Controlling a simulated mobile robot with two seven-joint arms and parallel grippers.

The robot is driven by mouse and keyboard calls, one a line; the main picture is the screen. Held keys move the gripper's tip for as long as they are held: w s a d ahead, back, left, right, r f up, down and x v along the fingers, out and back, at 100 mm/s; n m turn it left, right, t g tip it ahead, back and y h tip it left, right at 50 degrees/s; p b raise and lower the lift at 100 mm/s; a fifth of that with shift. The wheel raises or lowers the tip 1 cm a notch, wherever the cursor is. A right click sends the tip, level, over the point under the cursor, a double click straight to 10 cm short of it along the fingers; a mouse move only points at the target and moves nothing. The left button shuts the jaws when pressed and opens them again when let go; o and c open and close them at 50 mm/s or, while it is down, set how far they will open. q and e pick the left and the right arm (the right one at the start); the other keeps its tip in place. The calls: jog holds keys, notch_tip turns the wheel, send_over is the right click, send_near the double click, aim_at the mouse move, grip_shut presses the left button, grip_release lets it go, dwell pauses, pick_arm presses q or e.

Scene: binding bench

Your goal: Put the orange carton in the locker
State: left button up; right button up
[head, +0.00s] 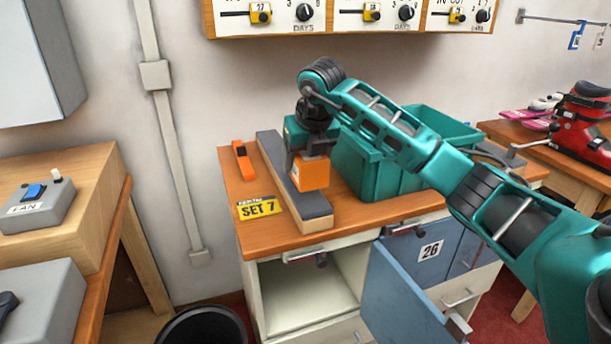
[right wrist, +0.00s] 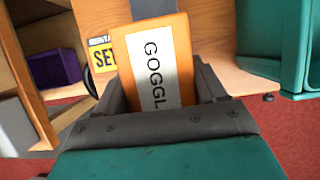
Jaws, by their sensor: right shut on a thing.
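The orange carton (head: 310,174) is held by my right gripper (head: 309,152), just over the grey-topped block on the bench. I cannot tell whether the carton touches the block. In the right wrist view the carton (right wrist: 178,62) has a white label reading "GOGGL" and sits between the fingers (right wrist: 165,92). The bench has an open, pale locker compartment (head: 300,292) below its top, which looks empty. A blue door (head: 400,300) stands swung outward beside it. A closed blue front (head: 445,250) with number 26 is to the right. My left gripper is not in view.
A teal crate (head: 370,165) stands right of the carton on the bench top. The long grey-topped block (head: 285,172), a yellow "SET 7" sign (head: 259,208) and an orange tool (head: 242,160) lie left. A black bin (head: 203,327) stands on the floor.

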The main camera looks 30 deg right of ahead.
jog(key=shift+f, duration=1.85)
jog(key=shift+f, duration=0.15)
jog(key=o, duration=1.1)
